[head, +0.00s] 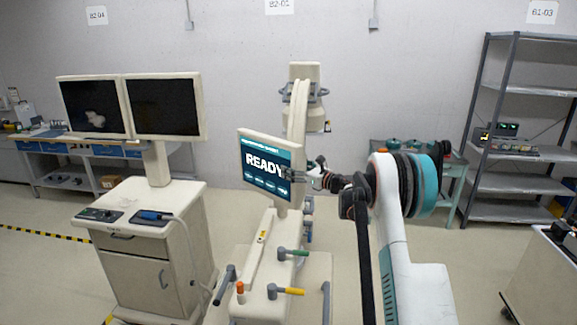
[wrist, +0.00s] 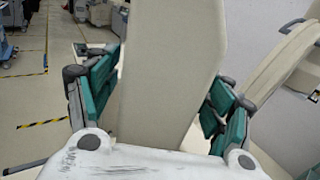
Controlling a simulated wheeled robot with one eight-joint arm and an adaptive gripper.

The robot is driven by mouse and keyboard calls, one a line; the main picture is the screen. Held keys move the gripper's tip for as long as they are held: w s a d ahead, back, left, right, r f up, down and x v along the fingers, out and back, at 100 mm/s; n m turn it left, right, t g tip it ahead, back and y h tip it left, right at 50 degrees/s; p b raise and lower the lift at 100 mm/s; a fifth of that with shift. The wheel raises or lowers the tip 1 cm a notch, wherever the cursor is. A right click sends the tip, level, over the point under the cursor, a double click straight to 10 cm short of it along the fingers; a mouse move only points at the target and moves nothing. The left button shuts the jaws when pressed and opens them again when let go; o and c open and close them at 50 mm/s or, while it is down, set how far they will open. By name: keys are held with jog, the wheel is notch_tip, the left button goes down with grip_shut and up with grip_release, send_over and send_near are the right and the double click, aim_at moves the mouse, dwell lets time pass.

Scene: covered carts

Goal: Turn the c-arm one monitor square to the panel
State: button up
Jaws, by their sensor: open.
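The c-arm one monitor (head: 262,150) shows a blue screen with the word READY. It stands at the top of the beige c-arm base (head: 262,245), its face turned partly aslant to the head view. My gripper (head: 298,174) is at the monitor's right edge. In the wrist view, my gripper (wrist: 160,105) is open, with its green-padded fingers on either side of a beige slab (wrist: 175,60), which looks like the monitor's casing. Gaps show beside the slab in places; I cannot tell whether either pad touches it. The far fingertips are partly hidden in the head view.
A beige cart with two dark screens (head: 165,105) stands at left. The c-arm's curved arm (head: 300,110) rises just behind the monitor. Green and yellow handles (head: 285,291) stick out from the base below. A grey shelf (head: 510,145) stands at back right. Floor shows between the carts.

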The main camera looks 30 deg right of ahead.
jog(key=shift+x, duration=1.5)
jog(key=c, duration=1.5)
jog(key=shift+o, duration=0.2)
jog(key=shift+s+d+f+n+g+y+b, duration=0.15)
jog(key=shift+d+n+g+y+b, duration=1)
jog(key=shift+d+y+b, duration=0.55)
jog(key=shift+d+r+b, duration=0.35)
jog(key=shift+d+b, duration=0.35)
jog(key=shift+d, duration=0.15)
jog(key=shift+o, duration=1.4)
jog(key=shift+d+r+t+b, duration=0.1)
jog(key=shift+d+t+b, duration=0.2)
jog(key=shift+d, duration=0.8)
jog(key=shift+o, duration=0.2)
jog(key=shift+w+d, duration=0.15)
jog(key=shift+w, duration=0.1)
jog(key=shift+r, duration=0.1)
